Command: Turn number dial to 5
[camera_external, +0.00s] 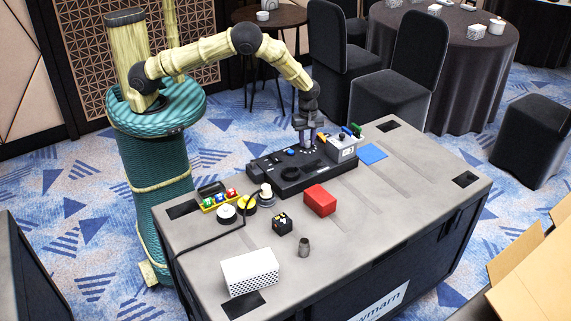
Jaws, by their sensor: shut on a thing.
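A black control panel (262,178) lies on the grey case top. It carries a small blue knob (290,152), a round black part (290,174) and other small controls. My gripper (307,146) points down at the back right of the panel, close beside a light grey box. It is shut on what looks like the number dial on the panel. The dial is mostly hidden by the fingers. Its numbers and setting are too small to read.
A blue pad (373,154), a red block (320,200), a small black box (282,224) and a white perforated box (250,272) lie on the case top (400,200). Its right side is mostly clear.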

